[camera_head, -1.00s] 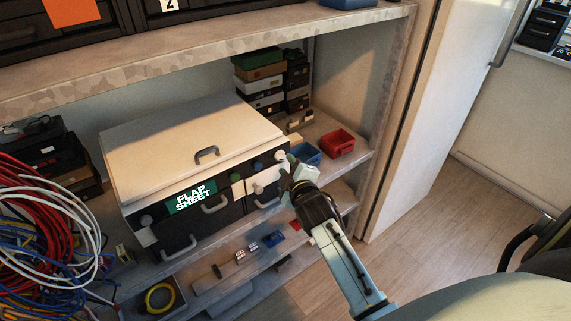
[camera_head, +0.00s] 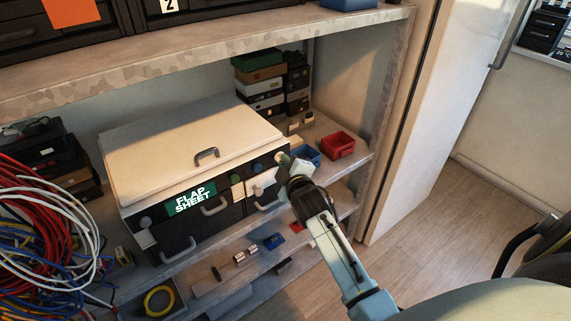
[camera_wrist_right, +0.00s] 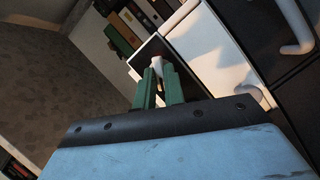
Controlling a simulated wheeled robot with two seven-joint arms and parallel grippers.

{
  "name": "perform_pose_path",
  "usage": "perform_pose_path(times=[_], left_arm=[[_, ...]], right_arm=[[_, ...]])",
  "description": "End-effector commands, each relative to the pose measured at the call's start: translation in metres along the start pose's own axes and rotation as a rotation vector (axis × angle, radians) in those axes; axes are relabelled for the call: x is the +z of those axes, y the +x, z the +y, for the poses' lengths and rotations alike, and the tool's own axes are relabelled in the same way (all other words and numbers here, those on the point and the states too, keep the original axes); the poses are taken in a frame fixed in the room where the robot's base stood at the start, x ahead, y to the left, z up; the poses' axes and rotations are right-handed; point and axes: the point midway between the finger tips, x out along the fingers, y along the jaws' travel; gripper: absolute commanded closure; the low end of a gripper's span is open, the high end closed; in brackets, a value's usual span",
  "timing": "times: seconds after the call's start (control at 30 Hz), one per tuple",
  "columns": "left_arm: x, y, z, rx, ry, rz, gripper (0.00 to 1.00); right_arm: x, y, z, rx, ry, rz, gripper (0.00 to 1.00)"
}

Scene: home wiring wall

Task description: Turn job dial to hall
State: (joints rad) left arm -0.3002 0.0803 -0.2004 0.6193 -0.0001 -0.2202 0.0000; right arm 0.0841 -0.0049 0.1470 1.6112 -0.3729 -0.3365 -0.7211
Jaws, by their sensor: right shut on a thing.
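A box with a white lid (camera_head: 190,140) and dark front stands on the shelf, with a green "FLAP SHEET" label (camera_head: 191,199) on its front. A small pale knob (camera_head: 281,157) sits at the right end of that front; I cannot read any dial markings. My right gripper (camera_head: 286,163) is at this knob. In the right wrist view the gripper's green fingers (camera_wrist_right: 159,82) are shut on the pale knob (camera_wrist_right: 156,62), which they partly hide. My left gripper is out of view.
Blue (camera_head: 307,154) and red (camera_head: 338,145) bins stand right of the box, close to my right arm. Handles (camera_head: 214,207) stick out of the box front. Coiled cables (camera_head: 45,235) crowd the left. A shelf board (camera_head: 200,64) runs above.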

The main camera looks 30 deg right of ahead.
Motion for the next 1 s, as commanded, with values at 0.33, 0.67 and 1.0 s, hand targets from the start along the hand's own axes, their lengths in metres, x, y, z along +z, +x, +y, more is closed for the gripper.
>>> perform_pose_path(times=[0.33,0.67,1.0], left_arm=[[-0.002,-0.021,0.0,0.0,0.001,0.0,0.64],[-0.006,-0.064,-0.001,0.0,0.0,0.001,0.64],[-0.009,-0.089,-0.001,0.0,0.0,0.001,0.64]], right_arm=[[-0.002,-0.001,0.004,-0.038,0.084,-0.001,1.0],[-0.002,-0.001,0.008,-0.133,0.314,-0.002,1.0],[0.001,0.0,0.007,-0.221,0.532,0.0,1.0]])
